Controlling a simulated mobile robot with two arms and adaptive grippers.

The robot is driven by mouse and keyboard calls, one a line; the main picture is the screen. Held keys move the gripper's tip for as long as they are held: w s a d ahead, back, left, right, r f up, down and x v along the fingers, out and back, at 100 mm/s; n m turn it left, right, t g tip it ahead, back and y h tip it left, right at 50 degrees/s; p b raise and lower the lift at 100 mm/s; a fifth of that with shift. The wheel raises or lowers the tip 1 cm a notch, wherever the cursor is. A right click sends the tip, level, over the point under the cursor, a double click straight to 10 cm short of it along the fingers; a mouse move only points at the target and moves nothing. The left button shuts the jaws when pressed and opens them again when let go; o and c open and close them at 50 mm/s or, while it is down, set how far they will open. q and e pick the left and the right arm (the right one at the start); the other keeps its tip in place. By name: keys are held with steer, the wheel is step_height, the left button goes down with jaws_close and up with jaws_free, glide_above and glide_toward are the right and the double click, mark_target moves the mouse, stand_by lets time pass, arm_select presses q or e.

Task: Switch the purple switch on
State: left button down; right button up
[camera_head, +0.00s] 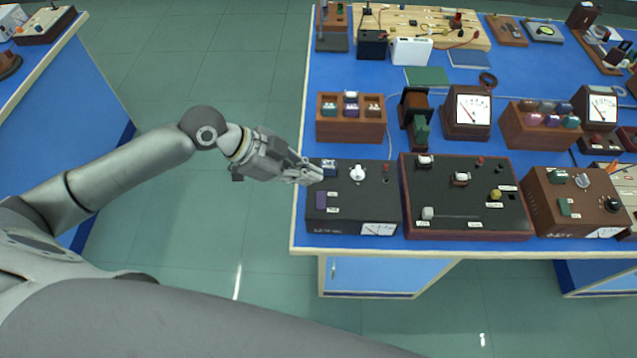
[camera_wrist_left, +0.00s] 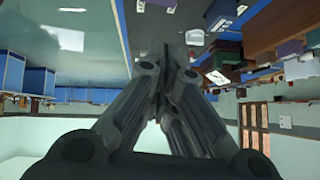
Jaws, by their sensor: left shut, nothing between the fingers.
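Contact cannot be told. In the left wrist view the closed fingers (camera_wrist_left: 166,48) fill the middle. My right gripper is not in view.
The black box also carries a white knob (camera_head: 358,173) and a meter. A larger dark panel (camera_head: 465,205) stands to its right. A wooden rack (camera_head: 350,132) stands behind it on the blue table (camera_head: 345,78). Open floor (camera_head: 255,240) lies left of the table.

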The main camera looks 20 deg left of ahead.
mark_target(318, 196)
arm_select(q)
steer(key=p+x, duration=0.1)
steer(key=x, duration=0.3)
step_height(318, 196, down, 2)
steer(key=shift+w+a+f+p, duration=0.1)
steer(key=shift+p, duration=0.3)
steer(key=shift+f, duration=0.6)
steer(key=shift+w+f, duration=0.1)
steer(key=shift+f, duration=0.05)
steer(key=shift+w+a+f+g+b, duration=0.2)
steer(key=shift+f+g+b, duration=0.1)
steer(key=shift+f+b, duration=0.25)
steer(key=shift+r, duration=0.2)
steer(key=shift+s, duration=0.1)
steer(key=shift+d, duration=0.1)
